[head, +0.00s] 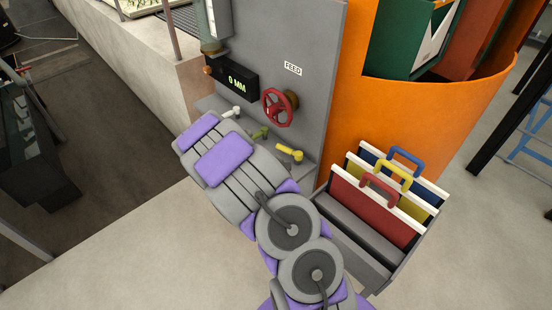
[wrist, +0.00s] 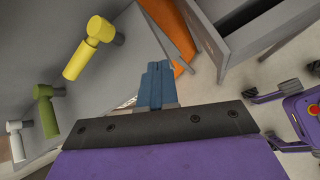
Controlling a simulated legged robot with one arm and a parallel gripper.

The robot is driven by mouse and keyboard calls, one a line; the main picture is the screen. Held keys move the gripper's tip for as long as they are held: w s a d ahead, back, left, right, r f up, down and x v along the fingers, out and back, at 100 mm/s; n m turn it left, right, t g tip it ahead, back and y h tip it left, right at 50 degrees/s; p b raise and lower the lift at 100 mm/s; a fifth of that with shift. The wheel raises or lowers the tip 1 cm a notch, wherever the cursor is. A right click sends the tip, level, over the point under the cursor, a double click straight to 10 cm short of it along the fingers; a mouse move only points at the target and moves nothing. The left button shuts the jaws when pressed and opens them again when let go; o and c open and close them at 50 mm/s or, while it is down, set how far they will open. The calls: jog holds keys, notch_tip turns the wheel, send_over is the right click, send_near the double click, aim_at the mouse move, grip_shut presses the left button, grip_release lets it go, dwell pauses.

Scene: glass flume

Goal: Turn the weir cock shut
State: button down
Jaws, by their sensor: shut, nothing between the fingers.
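Three small cocks stick out from the lower part of a grey panel: white (head: 232,112), olive green (head: 259,132) and yellow (head: 289,153). I cannot read a label that tells which is the weir cock. In the wrist view the yellow cock (wrist: 90,46) is nearest, at upper left, with its lever slanting down left. The green cock (wrist: 46,111) and white cock (wrist: 16,140) are farther left, their levers hanging down in the picture. My gripper (wrist: 155,72) is shut and empty, its blue fingers right of the yellow cock and apart from it. In the head view my arm hides the gripper.
A red handwheel (head: 277,107) under a FEED label and a display (head: 236,82) reading 0 MM are on the grey panel (head: 310,60). A grey rack (head: 345,245) of coloured boards with handles stands at right, before an orange bin (head: 345,125). Floor at lower left is clear.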

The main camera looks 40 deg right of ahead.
aim_at(281, 150)
jog(key=w+a+r+n+t+h+b, duration=0.1)
jog(key=w+a+r+n+t+h, duration=0.1)
jog(key=w+a+n+t+h, duration=0.45)
jog(key=shift+n+g+y, duration=0.45)
jog(key=shift+n+g, duration=0.3)
jog(key=shift+g, duration=0.1)
jog(key=x, duration=0.4)
jog(key=b+x, duration=0.1)
jog(key=x, duration=0.4)
jog(key=w+b+x, duration=0.1)
jog(key=x, duration=0.4)
jog(key=shift+w+a+f, duration=0.1)
jog(key=shift+a+f, duration=0.05)
jog(key=shift+f, duration=0.05)
jog(key=shift+w, duration=0.15)
